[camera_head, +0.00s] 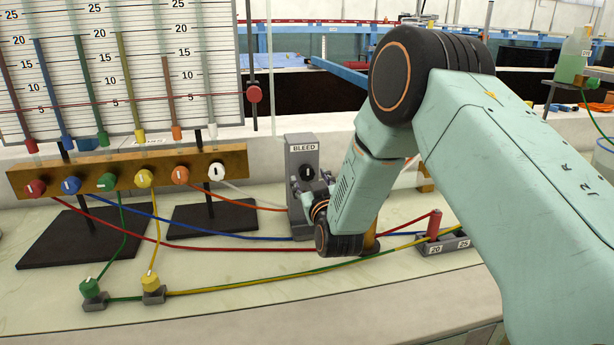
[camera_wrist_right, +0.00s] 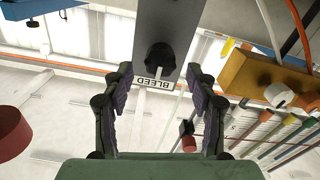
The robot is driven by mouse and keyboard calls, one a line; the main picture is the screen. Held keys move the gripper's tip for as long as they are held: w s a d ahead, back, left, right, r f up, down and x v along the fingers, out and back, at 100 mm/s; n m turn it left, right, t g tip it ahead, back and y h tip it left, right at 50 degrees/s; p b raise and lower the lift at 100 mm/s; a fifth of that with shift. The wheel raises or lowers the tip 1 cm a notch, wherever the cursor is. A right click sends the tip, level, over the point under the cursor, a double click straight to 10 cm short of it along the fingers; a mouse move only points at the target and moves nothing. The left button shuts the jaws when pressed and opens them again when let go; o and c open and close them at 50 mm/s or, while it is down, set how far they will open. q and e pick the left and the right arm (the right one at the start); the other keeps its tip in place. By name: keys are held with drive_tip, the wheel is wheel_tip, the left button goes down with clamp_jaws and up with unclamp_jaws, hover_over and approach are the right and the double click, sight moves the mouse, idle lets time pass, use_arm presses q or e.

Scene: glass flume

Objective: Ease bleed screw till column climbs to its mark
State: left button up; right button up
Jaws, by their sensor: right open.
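The bleed screw is a black knob (camera_head: 307,172) on the front of an upright grey block labelled BLEED (camera_head: 302,151). My right gripper (camera_head: 317,190) is at the block, close to the knob, partly hidden by my own wrist. In the right wrist view, the open fingers (camera_wrist_right: 159,77) point at the block (camera_wrist_right: 176,22), and the knob (camera_wrist_right: 160,58) sits between and just beyond their tips. I cannot tell whether they touch it. The scale board (camera_head: 120,60) carries several coloured columns, with a red line across it and a red slider (camera_head: 254,94) at its right.
A brass manifold (camera_head: 130,171) with coloured knobs stands left of the block. Coloured hoses cross the bench to green (camera_head: 90,289) and yellow (camera_head: 152,285) valves and a grey socket block (camera_head: 440,244) with a red plug. The front bench strip is clear.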

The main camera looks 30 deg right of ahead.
sight(308, 175)
drive_tip(key=x, duration=0.3)
drive_tip(key=shift+w+f, duration=0.15)
drive_tip(key=shift+w, duration=0.05)
drive_tip(key=shift+w+d, duration=0.1)
drive_tip(key=shift+w, duration=0.15)
drive_tip(key=c, duration=1.2)
drive_tip(key=shift+o, duration=0.2)
drive_tip(key=shift+r+n+p, duration=0.2)
drive_tip(key=shift+n+p, duration=0.15)
drive_tip(key=shift+n, duration=0.35)
drive_tip(key=shift+n+p, duration=0.6)
drive_tip(key=shift+n, duration=0.6)
drive_tip(key=shift+f, duration=0.1)
drive_tip(key=o, duration=1.2)
drive_tip(key=shift+c, duration=0.2)
